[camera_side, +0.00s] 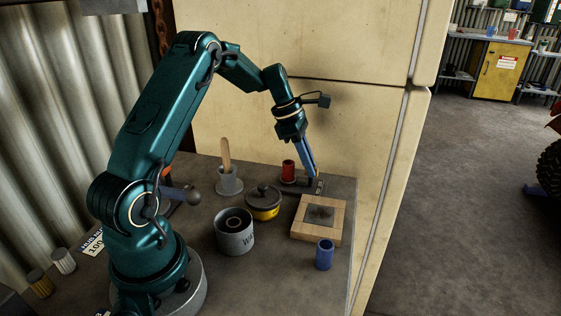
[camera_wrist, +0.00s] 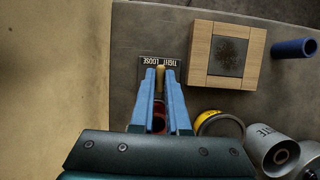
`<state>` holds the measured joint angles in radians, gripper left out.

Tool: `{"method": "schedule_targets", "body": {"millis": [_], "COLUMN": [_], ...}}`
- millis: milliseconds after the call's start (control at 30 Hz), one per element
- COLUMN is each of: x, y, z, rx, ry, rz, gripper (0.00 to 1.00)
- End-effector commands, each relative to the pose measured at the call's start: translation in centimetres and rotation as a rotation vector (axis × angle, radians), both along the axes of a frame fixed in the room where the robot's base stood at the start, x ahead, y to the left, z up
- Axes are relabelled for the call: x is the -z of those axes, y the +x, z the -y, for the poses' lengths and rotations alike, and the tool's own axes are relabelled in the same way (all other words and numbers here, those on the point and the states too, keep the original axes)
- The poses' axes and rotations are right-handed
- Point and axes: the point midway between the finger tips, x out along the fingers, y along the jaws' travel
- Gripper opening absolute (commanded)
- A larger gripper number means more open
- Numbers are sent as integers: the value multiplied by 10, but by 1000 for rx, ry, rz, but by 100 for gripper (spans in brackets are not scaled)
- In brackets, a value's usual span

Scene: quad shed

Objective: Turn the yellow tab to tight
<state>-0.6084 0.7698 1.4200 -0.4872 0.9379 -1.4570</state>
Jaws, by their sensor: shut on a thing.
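My gripper (camera_side: 311,180) has two blue fingers and reaches down to a dark plate (camera_side: 291,190) at the back of the bench. In the wrist view the fingertips (camera_wrist: 160,73) are close together on the yellow tab (camera_wrist: 168,76), which shows only as a small yellowish piece between and beside them. A label (camera_wrist: 155,62) with the words TIGHT and LOOSE lies just beyond the fingertips. The tab's exact angle is hard to tell, being mostly covered.
A wooden frame with a dark centre (camera_side: 334,231) lies in front of the plate. A blue cup (camera_side: 324,254), a yellow pot with a dark lid (camera_side: 263,205), a grey waste can (camera_side: 233,238) and a grey holder (camera_side: 229,184) stand nearby. A cream cabinet wall (camera_side: 370,135) rises close behind.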

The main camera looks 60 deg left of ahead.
Motion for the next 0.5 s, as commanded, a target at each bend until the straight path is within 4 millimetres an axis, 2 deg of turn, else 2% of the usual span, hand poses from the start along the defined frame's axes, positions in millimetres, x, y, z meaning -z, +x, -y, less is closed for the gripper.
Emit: {"method": "schedule_targets", "body": {"millis": [267,500], "x": [0,0], "y": [0,1], "z": [0,-1], "rx": [66,232], "ry": [-2,0], "rz": [-2,-1], "gripper": [0,0]}}
